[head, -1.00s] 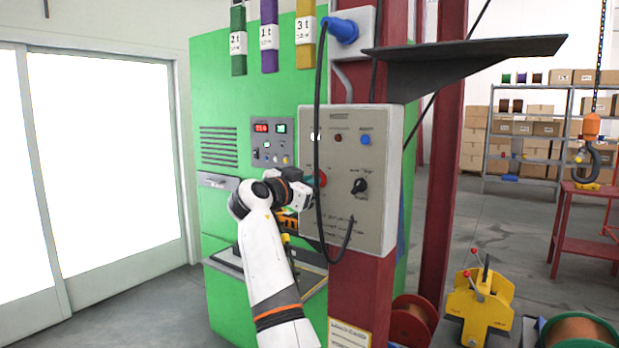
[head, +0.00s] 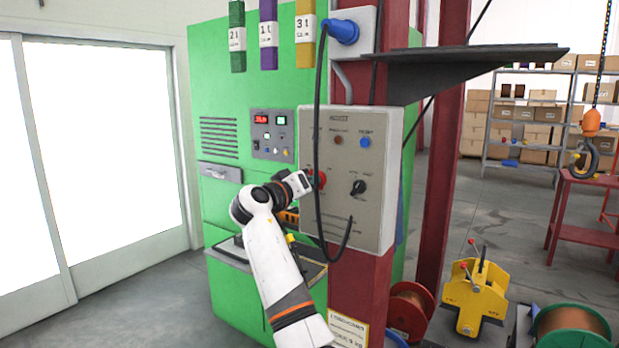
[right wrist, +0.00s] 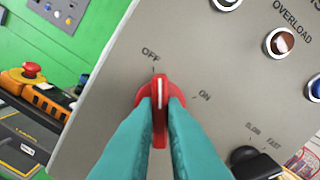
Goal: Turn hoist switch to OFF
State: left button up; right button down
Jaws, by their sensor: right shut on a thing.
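The red hoist switch (head: 321,179) is on the left of the grey control box (head: 378,214). It also shows in the right wrist view (right wrist: 159,95), with its white line pointing up at the mark under the OFF label (right wrist: 151,56). The ON label (right wrist: 204,95) is to the right of the switch. My right gripper (right wrist: 158,112) is shut on the switch, with one teal finger on each side of its grip. In the head view my right gripper (head: 310,181) reaches the switch from the left. My left gripper is not in view.
A black cable (head: 317,120) hangs in front of the box close to my gripper. A black SLOW/FAST knob (head: 358,188) sits to the right. A dark shelf (head: 460,62) juts out above the box. A green machine (head: 215,100) stands behind my arm.

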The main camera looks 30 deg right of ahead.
jog(key=shift+n+p, duration=0.45)
jog(key=shift+n, duration=0.55)
jog(key=c, duration=1.5)
grip_release()
jog(key=b+v, duration=0.4)
jog(key=v, duration=0.8)
jog(key=shift+w, duration=0.1)
